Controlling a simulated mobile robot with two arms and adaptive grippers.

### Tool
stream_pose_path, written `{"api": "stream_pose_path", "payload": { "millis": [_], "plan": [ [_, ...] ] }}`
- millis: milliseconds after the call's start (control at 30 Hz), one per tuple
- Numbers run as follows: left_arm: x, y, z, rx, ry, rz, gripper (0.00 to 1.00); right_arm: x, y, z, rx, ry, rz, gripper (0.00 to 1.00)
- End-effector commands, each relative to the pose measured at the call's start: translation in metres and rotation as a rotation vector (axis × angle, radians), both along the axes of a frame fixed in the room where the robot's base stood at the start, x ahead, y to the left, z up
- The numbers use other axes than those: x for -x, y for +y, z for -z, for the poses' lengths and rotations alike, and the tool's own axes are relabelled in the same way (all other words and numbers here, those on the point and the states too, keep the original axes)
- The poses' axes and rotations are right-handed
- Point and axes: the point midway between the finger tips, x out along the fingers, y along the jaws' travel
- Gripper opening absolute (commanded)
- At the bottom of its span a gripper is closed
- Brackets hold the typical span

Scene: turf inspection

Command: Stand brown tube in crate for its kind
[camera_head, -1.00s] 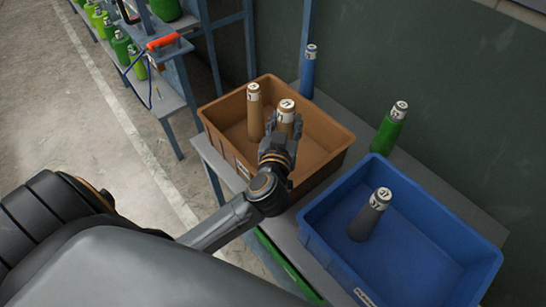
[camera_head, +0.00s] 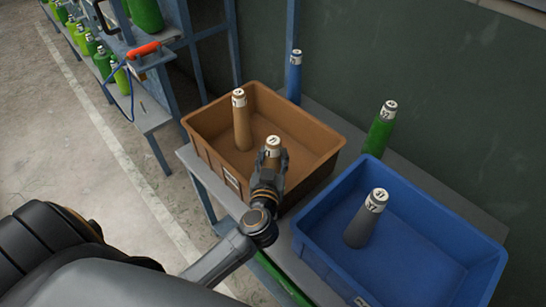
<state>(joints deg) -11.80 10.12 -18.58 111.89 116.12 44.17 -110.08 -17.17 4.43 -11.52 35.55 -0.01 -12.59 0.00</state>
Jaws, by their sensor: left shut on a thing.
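The brown crate (camera_head: 215,160) stands on a grey table. One brown tube (camera_head: 241,122) with a white-labelled cap stands upright inside it, towards the left. My left gripper (camera_head: 270,168) is at the crate's near right part and is shut on another brown tube (camera_head: 273,153). That tube is upright with its labelled top showing above the fingers. Its lower part is hidden by the gripper, so I cannot tell whether it touches the crate floor. My right gripper is not in view.
A blue crate (camera_head: 455,215) holding a dark grey tube (camera_head: 362,223) stands to the right. A green tube (camera_head: 380,130) and a blue tube (camera_head: 294,80) stand behind, near the dark wall. A shelf with green bottles (camera_head: 103,62) is at the upper left.

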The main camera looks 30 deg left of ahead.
Motion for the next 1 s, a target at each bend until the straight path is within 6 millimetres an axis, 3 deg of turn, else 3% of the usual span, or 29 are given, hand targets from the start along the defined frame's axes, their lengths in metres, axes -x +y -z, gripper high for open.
{"api": "stream_pose_path", "payload": {
  "millis": [233,267,367,767,1000],
  "plan": [
    [0.000,0.000,0.001,0.000,-0.001,0.000,0.12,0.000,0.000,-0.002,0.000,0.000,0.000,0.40],
    [0.000,0.000,0.001,-0.001,-0.002,0.000,0.43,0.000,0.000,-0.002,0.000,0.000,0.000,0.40],
    [0.000,0.000,0.001,0.000,-0.002,0.000,0.63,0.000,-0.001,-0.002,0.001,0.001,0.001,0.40],
    [0.001,-0.001,-0.002,0.000,0.000,0.001,0.64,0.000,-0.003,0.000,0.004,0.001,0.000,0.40],
    [0.041,-0.015,-0.006,0.001,0.003,0.003,0.64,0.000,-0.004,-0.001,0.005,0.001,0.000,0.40]
  ]
}}
